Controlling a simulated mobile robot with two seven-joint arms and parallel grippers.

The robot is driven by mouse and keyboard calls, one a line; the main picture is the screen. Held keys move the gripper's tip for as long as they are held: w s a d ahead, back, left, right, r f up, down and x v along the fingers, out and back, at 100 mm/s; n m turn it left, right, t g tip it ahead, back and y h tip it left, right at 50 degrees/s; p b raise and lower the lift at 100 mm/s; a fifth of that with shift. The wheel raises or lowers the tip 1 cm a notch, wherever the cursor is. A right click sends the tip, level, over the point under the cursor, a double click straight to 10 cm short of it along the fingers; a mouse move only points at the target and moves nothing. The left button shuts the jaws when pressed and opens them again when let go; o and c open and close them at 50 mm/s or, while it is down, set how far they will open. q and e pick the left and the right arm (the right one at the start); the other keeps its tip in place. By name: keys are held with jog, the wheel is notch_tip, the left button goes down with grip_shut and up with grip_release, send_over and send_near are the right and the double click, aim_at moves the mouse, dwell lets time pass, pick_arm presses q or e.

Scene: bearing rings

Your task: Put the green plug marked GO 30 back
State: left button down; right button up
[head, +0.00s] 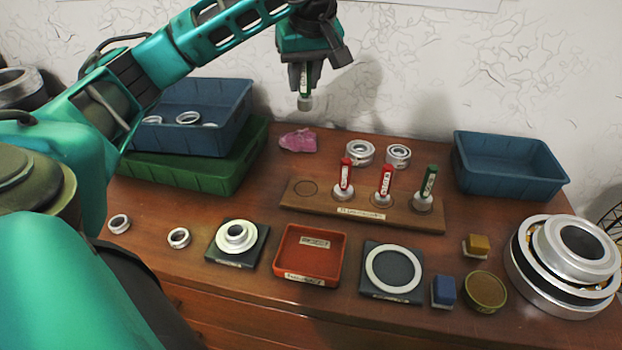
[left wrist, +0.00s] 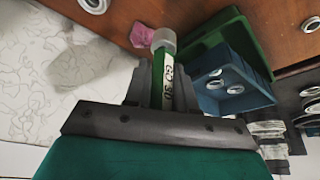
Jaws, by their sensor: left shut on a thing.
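My left gripper (head: 305,84) is shut on the green plug marked GO 30 (head: 305,100). It holds the plug upright with its grey end down, high above the back of the table. In the left wrist view the label on the plug (left wrist: 164,70) is readable between the fingers. A wooden rack (head: 362,214) stands mid-table with an empty round spot at its left end. Two red-handled plugs (head: 345,175) (head: 385,182) and one green-handled plug (head: 428,184) stand in the rack. My right gripper is not in view.
A pink cloth (head: 298,140) lies behind the rack, with two bearing rings (head: 360,152) (head: 398,156) to its right. Blue (head: 236,101) and green (head: 242,168) bins stand left, another blue bin (head: 510,187) right. A red tray (head: 327,263) and ring stands sit in front.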

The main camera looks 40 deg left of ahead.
pick_arm(q)
jog(key=shift+f+b, duration=1.05)
jog(key=shift+f, duration=8.9)
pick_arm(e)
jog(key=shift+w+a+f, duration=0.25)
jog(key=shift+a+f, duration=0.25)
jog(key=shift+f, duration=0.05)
pick_arm(q)
jog(key=shift+f, duration=0.15)
jog(key=c, duration=0.9)
grip_release()
jog(key=shift+c, duration=0.2)
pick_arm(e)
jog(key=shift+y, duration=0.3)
